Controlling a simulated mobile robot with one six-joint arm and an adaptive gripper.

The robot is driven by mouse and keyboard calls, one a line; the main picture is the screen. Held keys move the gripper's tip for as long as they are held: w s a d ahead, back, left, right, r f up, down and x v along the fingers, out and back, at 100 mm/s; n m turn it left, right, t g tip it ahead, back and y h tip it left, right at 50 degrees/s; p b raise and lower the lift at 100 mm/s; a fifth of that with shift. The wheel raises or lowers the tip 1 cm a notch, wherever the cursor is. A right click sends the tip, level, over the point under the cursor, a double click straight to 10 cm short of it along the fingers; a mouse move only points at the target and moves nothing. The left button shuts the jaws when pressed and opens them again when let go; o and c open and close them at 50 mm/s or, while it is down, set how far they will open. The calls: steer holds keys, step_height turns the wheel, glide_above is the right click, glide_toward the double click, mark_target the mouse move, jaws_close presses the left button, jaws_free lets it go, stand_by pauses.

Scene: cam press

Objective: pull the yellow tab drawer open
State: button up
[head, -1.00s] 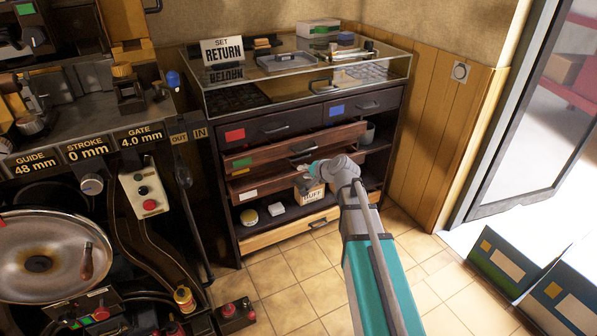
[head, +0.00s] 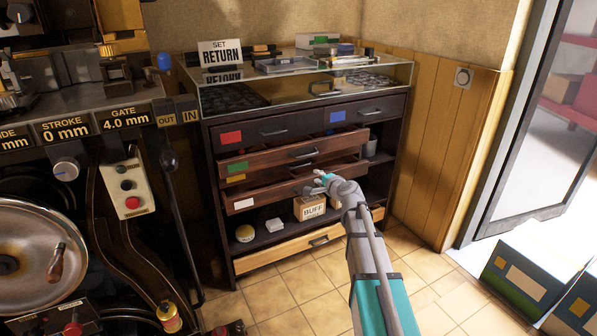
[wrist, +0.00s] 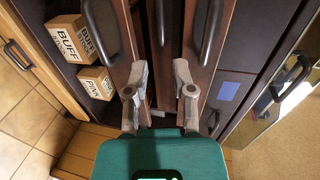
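The yellow tab (head: 236,178) shows in the head view just below the green tab, on a narrow strip of drawer front set back between two pulled-out drawers. The green-tab drawer (head: 270,157) above and the white-tab drawer (head: 270,192) below both stand out. My gripper (head: 322,177) is in front of the gap between them, partly hidden by my own wrist. In the wrist view my gripper (wrist: 160,68) is open and empty, its fingers spread to either side of the gap. A dark bar handle (wrist: 163,20) shows deeper in the gap, ahead of and apart from the fingertips.
The white-tab drawer's handle (wrist: 102,30) and the green-tab drawer's handle (wrist: 213,28) flank the fingers closely. Buff boxes (head: 309,208) stand on the shelf below. A pale wooden drawer (head: 285,250) is at the bottom.

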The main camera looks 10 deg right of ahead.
mark_target(300, 166)
steer(key=shift+w, duration=0.1)
steer(key=b+x, duration=0.3)
steer(key=x, duration=1)
steer(key=shift+w+a+f, duration=0.15)
steer(key=shift+w, duration=0.15)
jaws_close()
